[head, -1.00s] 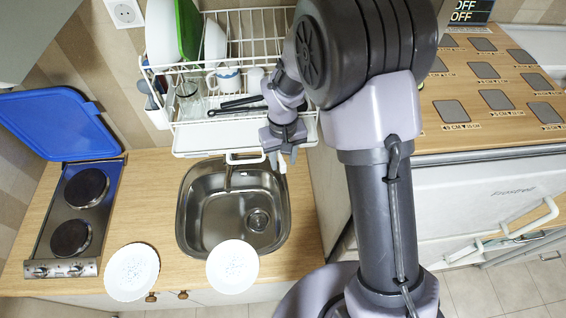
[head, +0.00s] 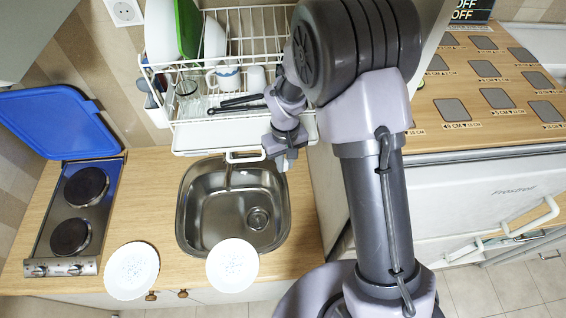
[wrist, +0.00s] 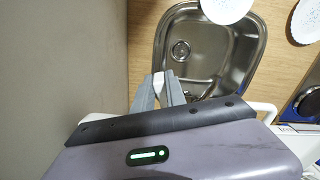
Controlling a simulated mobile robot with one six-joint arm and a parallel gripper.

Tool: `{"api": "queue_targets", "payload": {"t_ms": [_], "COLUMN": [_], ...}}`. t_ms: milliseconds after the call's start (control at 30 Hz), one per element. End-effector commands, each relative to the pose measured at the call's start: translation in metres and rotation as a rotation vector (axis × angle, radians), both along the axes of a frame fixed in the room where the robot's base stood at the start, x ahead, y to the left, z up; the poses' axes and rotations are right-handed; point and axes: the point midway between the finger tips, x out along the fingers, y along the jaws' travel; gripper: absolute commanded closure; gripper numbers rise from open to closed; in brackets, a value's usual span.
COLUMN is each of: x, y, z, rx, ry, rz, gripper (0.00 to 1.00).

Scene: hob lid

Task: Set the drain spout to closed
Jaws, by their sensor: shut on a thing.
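The white drain spout is a small piece at the front right of the dish rack's drip tray (head: 190,140), mostly hidden by my gripper (head: 284,162) in the head view. In the wrist view a small white part of the drain spout (wrist: 158,84) shows between the two grey fingers of my gripper (wrist: 159,82). How far the spout is turned cannot be told clearly.
The steel sink (head: 232,205) lies just left of my gripper, with a white plate (head: 232,265) at its front edge and another plate (head: 131,270) further left. The dish rack (head: 250,40) with dishes stands behind. A white fridge (head: 480,200) is on the right.

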Motion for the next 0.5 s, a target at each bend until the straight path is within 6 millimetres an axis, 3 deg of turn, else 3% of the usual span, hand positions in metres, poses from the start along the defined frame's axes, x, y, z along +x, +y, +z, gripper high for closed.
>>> {"api": "queue_targets", "payload": {"t_ms": [200, 500], "x": [0.007, 0.008], "y": [-0.013, -0.015], "z": [-0.001, 0.000], "rx": [0.000, 0.001], "ry": [-0.002, -0.001], "rz": [0.264, 0.308], "gripper": [1.00, 1.00]}}
